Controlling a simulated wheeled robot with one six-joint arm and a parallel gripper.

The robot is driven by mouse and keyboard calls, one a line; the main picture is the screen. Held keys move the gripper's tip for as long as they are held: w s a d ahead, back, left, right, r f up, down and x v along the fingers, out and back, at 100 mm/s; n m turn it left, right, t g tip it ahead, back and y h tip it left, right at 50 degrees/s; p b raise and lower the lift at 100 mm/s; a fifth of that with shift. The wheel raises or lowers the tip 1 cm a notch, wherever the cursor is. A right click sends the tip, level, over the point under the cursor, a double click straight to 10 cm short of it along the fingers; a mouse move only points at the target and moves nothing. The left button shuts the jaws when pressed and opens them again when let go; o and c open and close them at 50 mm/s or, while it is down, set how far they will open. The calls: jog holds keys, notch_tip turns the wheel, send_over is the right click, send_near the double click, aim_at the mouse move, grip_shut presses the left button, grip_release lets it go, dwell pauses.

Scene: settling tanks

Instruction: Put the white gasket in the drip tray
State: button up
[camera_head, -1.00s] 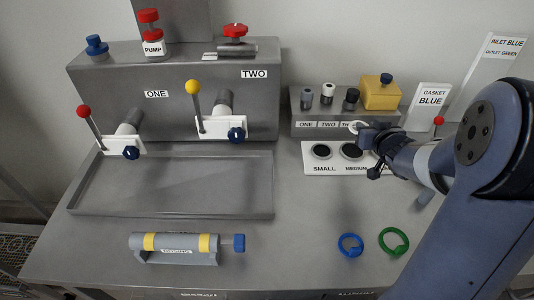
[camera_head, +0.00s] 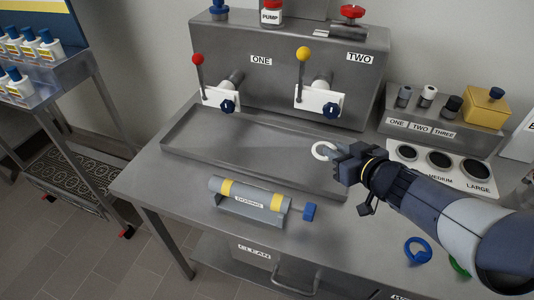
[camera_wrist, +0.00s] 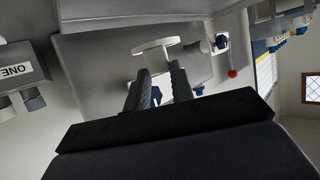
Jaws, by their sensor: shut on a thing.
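The white gasket (camera_head: 323,150) is a thin ring held at the tips of my gripper (camera_head: 338,158), which is shut on its edge. In the wrist view the white gasket (camera_wrist: 157,46) sits between the two finger ends (camera_wrist: 160,72). The drip tray (camera_head: 178,146) is a wide shallow grey metal tray below the two valves. In the head view the gasket appears over the tray's right part, above its floor; the exact height is hard to tell. The tray's right edge is partly hidden behind my gripper.
The dosing cylinder (camera_head: 250,203) lies in front of the tray. Valve levers with a red knob (camera_head: 198,59) and a yellow knob (camera_head: 303,54) stand behind it. A blue ring (camera_head: 418,250) and a partly hidden green ring (camera_head: 459,267) lie at the right. The tray floor looks empty.

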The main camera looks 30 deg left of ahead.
notch_tip(320, 180, down, 10)
jog(key=b, duration=0.4)
jog(key=shift+s+a+b, duration=0.1)
jog(key=shift+s+b, duration=0.05)
jog(key=shift+b, duration=0.15)
jog(key=shift+f, duration=0.1)
jog(key=shift+f, duration=0.2)
jog(key=o, duration=0.9)
jog(key=shift+r, duration=0.1)
jog(key=shift+o, duration=0.2)
